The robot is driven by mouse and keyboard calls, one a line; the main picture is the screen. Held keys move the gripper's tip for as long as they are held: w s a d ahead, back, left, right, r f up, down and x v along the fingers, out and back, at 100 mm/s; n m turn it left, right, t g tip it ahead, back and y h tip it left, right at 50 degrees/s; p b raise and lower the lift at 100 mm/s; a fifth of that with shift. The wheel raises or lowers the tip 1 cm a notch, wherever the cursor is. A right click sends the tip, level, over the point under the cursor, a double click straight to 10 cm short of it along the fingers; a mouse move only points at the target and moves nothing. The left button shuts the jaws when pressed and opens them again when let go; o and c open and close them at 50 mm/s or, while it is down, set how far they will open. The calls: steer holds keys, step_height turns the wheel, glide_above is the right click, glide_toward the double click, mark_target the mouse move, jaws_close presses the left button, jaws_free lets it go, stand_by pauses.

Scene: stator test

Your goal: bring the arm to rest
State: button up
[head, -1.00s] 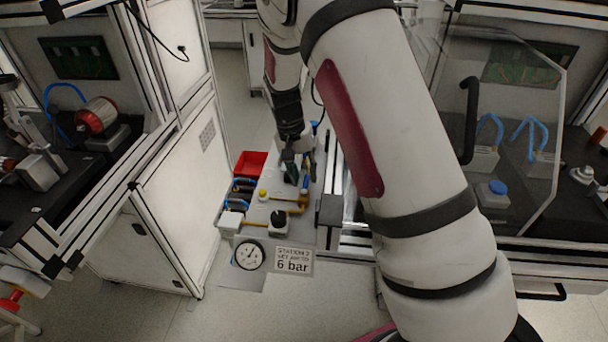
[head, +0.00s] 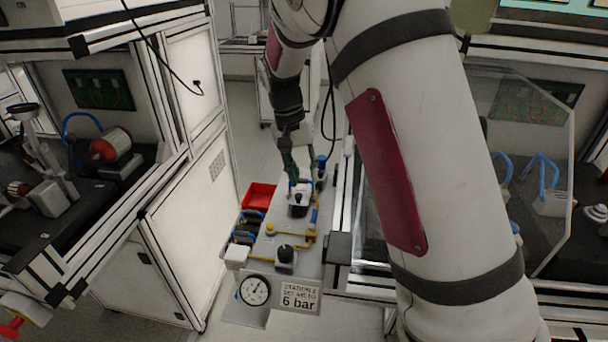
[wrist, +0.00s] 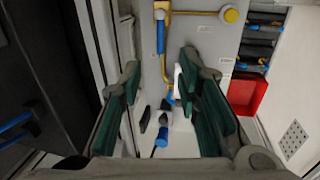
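My arm (head: 400,170), white with dark red panels and black bands, crosses the right half of the head view, its far end hanging down. My gripper (head: 290,168) points down above the back part of the grey station panel (head: 270,256). In the wrist view my gripper (wrist: 160,85) has its two green-padded fingers wide apart with nothing held between them. A white block with a black knob (head: 299,197) shows just below the gripper. In the wrist view, a dark knob and a blue fitting (wrist: 160,138) lie between the fingers, beyond them.
A pressure gauge (head: 254,290) and a "6 bar" sign (head: 300,297) are at the panel's front. A red bin (head: 259,196) stands left of it. A white cabinet (head: 185,235) is at left, a clear-shielded bench (head: 520,170) at right. Floor is free in front.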

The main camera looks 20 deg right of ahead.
steer(key=s+r+n+t+y+p, duration=0.25)
steer(key=s+r+p, duration=0.25)
steer(key=s+r, duration=1.1)
steer(key=s+a+r+n+t+p, duration=0.1)
steer(key=s+r+n+p, duration=0.1)
steer(key=s, duration=0.8)
steer(key=s+r+n+t+p, duration=0.1)
steer(key=s+r, duration=0.4)
steer(key=s, duration=0.5)
steer(key=shift+a+n+t+h+p, duration=0.35)
steer(key=shift+t+p, duration=0.1)
steer(key=shift+p, duration=0.3)
